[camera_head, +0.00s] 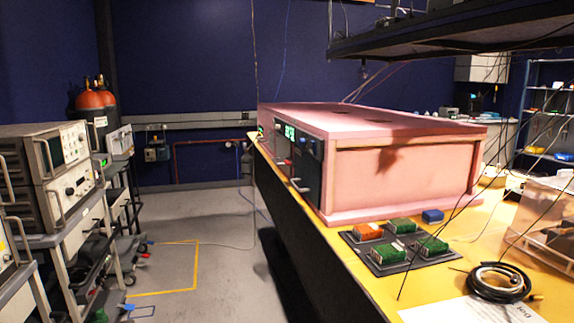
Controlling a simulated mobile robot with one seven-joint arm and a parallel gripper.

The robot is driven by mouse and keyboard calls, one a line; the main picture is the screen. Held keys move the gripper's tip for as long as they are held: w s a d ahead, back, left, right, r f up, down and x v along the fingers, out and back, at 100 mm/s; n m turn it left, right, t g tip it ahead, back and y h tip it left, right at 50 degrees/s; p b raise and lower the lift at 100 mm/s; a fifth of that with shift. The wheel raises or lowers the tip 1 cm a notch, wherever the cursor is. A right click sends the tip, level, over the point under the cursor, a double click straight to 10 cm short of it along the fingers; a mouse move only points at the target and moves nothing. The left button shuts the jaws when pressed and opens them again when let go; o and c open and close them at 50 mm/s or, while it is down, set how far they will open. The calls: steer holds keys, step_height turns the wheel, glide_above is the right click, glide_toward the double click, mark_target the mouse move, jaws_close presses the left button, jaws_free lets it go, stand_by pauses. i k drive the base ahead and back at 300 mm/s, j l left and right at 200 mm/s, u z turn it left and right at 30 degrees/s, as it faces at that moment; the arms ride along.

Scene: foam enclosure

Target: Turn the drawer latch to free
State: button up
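A long pink foam enclosure (405,178) sits on the yellow-topped bench at the right. Its dark front panel (306,176) faces left and is seen at a steep angle. The panel carries a small green-lit display (290,132) near the top and a pale curved handle (299,186) lower down. I cannot make out a drawer latch or its position at this size and angle. My gripper is not in view.
A dark tray (392,262) with several green and orange blocks lies in front of the enclosure, near a coiled black cable (497,282). Instrument racks (50,185) line the left. Grey floor (205,222) between is mostly clear. A dark shelf (440,37) hangs above.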

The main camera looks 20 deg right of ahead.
mark_target(288, 163)
steer(key=i+l, duration=0.15)
steer(key=i, duration=0.95)
steer(key=i+l, duration=0.1)
steer(key=i, duration=0.95)
steer(key=l+z, duration=0.05)
